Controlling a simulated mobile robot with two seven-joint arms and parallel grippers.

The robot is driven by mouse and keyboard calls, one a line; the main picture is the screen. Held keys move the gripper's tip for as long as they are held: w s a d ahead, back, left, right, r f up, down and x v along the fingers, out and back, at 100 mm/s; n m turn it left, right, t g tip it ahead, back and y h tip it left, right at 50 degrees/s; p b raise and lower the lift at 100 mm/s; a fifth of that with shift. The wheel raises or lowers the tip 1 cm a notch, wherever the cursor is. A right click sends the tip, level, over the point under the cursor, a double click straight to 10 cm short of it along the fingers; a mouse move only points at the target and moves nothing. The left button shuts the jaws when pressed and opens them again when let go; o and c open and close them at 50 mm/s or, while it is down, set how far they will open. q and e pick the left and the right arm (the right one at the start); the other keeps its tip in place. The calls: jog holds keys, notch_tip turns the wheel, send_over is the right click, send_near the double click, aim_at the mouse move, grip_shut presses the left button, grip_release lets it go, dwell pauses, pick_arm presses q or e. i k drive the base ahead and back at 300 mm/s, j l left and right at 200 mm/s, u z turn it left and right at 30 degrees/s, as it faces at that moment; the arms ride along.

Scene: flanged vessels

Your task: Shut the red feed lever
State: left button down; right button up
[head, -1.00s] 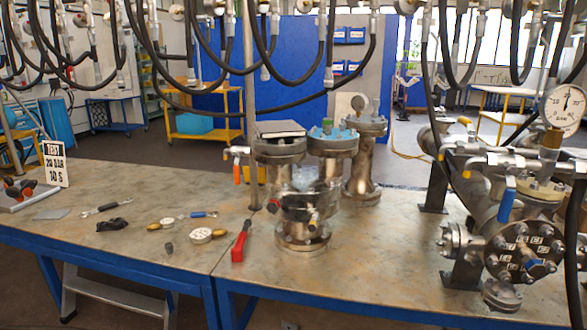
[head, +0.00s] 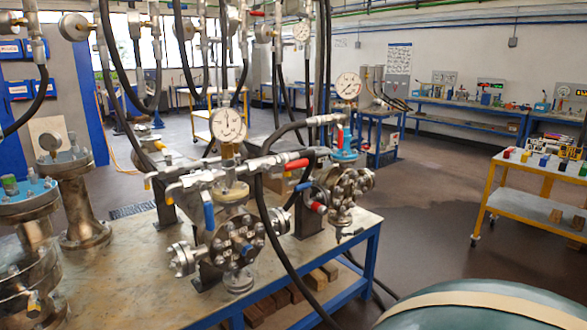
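A red lever handle (head: 297,164) sits on the pipework between the two flanged vessels at the middle of the head view. It lies roughly level, slanting slightly up to the right. A smaller red part (head: 317,207) shows lower down beside the right vessel. A short red handle (head: 257,13) is on the overhead hose fittings. I cannot tell for sure which one is the feed lever. The nearer vessel (head: 232,242) has a bolted flange, a blue handle (head: 208,211) and a gauge (head: 227,125). Neither of my grippers is in view.
The vessels stand on a metal-topped bench with a blue frame (head: 352,262). Black hoses (head: 268,215) hang in front of them. More flanged vessels (head: 78,205) stand at left. A green rounded tank (head: 490,305) fills the lower right. Open floor lies right of the bench, before a yellow cart (head: 520,200).

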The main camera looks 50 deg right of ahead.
aim_at(300, 164)
jog(key=z, duration=1.6)
